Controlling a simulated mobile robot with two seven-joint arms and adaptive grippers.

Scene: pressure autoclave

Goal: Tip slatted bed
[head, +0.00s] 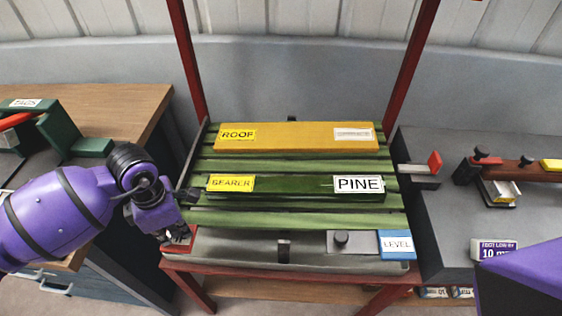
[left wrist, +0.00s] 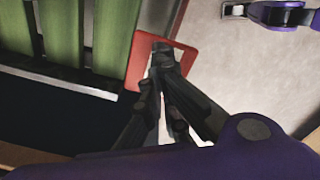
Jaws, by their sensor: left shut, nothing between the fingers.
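The slatted bed (head: 300,219) has green slats and stands level-looking in a red frame in the middle of the head view. A yellow board labelled ROOF (head: 290,137) and a dark green board labelled BEARER and PINE (head: 300,188) lie across it. My left gripper (head: 180,238) is at the bed's front left corner, shut with nothing between the fingers. In the left wrist view its closed fingertips (left wrist: 162,50) overlap a red rectangular loop (left wrist: 190,62) beside the green slats (left wrist: 62,32); I cannot tell whether they touch it. My right gripper is out of view.
Red posts (head: 187,60) rise at the bed's back corners. A wooden bench (head: 110,100) stands left. A grey bench (head: 440,215) with a clamp-like device (head: 497,190) stands right. A blue LEVEL label (head: 397,245) is at the bed's front right.

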